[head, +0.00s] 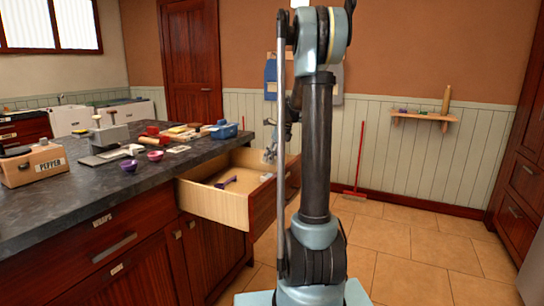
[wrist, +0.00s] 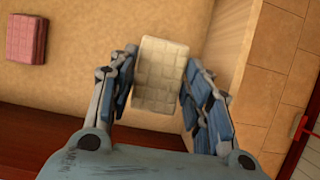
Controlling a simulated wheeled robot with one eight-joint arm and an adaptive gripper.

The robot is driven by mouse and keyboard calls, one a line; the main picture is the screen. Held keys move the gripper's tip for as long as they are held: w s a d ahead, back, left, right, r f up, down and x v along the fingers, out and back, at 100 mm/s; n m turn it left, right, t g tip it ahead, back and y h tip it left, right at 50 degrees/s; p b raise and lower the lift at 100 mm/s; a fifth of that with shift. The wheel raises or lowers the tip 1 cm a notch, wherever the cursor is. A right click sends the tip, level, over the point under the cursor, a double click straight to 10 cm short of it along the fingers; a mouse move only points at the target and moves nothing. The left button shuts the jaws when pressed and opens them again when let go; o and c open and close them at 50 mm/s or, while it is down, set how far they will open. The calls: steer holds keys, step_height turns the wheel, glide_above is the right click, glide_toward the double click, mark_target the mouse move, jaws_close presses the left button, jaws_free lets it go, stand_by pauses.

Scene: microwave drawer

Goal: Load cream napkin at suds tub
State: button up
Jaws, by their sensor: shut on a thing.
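My gripper (wrist: 160,85) is shut on a cream quilted napkin (wrist: 160,70), which sits between the two blue-grey fingers in the wrist view. In the head view my gripper (head: 271,150) is partly hidden by my arm, over the far part of an open wooden drawer (head: 216,204). The napkin cannot be made out clearly there. The drawer's pale floor also lies behind the napkin in the wrist view. I cannot tell for sure which thing is the suds tub.
A pink folded cloth (wrist: 26,39) lies on the drawer floor. A red broom (head: 358,160) leans on the wall; tiled floor is clear at right.

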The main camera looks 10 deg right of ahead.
steer(key=shift+d+f, duration=0.15)
steer(key=shift+f, duration=2.75)
steer(key=shift+f, duration=0.4)
steer(key=shift+r, duration=3.55)
steer(key=shift+r, duration=0.1)
